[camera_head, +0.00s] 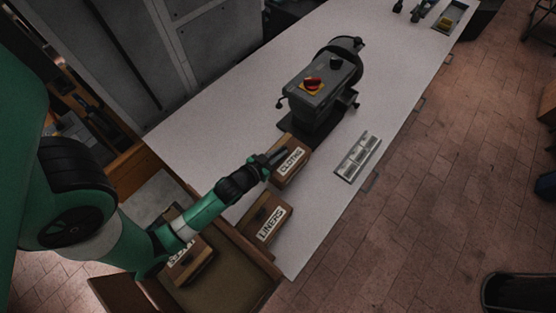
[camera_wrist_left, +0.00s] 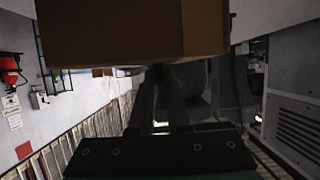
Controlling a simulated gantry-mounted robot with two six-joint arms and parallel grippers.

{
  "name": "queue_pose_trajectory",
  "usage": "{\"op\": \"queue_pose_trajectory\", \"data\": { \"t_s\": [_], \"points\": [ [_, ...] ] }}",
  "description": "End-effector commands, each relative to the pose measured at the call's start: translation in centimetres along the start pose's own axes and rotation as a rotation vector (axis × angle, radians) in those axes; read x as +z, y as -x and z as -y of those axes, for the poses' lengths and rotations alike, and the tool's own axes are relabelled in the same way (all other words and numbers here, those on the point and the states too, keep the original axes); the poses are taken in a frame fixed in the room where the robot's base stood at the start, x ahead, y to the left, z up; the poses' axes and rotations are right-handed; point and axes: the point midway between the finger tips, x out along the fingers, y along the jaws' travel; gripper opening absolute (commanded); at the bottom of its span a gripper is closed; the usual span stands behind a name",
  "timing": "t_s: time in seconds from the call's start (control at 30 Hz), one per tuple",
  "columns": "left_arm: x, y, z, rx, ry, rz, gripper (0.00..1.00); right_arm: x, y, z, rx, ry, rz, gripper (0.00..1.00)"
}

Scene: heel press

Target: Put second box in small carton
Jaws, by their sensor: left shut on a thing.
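A brown box labelled CLOTHS (camera_head: 289,164) is at my left gripper (camera_head: 275,157), near the heel press. My left gripper is shut on this box; it fills the top of the left wrist view (camera_wrist_left: 120,30). A brown box labelled LINENS (camera_head: 265,222) sits on the near end of the white table. An open brown carton (camera_head: 262,291) is at the bottom of the head view, with another labelled box (camera_head: 190,264) at it, partly behind my left arm. My right gripper is out of view. I cannot tell which box counts as second.
A dark grey press (camera_head: 322,92) with a red knob stands on the white table (camera_head: 225,120) beyond the CLOTHS box. A grey slotted tray (camera_head: 357,157) lies to its right. Grey cabinets (camera_head: 205,45) stand along the left side. The table's right edge borders open brick floor.

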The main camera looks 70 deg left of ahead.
Motion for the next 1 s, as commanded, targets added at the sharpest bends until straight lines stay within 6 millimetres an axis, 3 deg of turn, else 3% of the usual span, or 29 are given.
{"op": "queue_pose_trajectory", "data": {
  "t_s": [0.17, 0.4, 0.8, 0.83, 0.97, 1.0],
  "points": [
    [0.6, -0.4, 0.0, 0.001, 0.001, -0.005, 0.0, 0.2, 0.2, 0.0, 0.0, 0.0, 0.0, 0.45],
    [4.0, -1.8, 0.0, 0.001, -0.001, -0.005, 0.0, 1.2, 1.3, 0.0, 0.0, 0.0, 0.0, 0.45],
    [4.4, -2.0, -0.1, 0.002, 0.001, -0.006, 0.0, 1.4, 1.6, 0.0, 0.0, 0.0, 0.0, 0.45],
    [4.4, -1.9, 0.0, 0.001, 0.0, -0.002, 0.2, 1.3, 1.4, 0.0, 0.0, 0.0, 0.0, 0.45],
    [4.4, -1.9, 0.0, 0.001, 0.0, -0.002, 0.44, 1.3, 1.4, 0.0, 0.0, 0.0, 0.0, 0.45],
    [4.4, -1.9, 0.0, 0.001, 0.0, -0.002, 0.45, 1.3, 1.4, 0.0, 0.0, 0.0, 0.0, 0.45]
  ]
}}
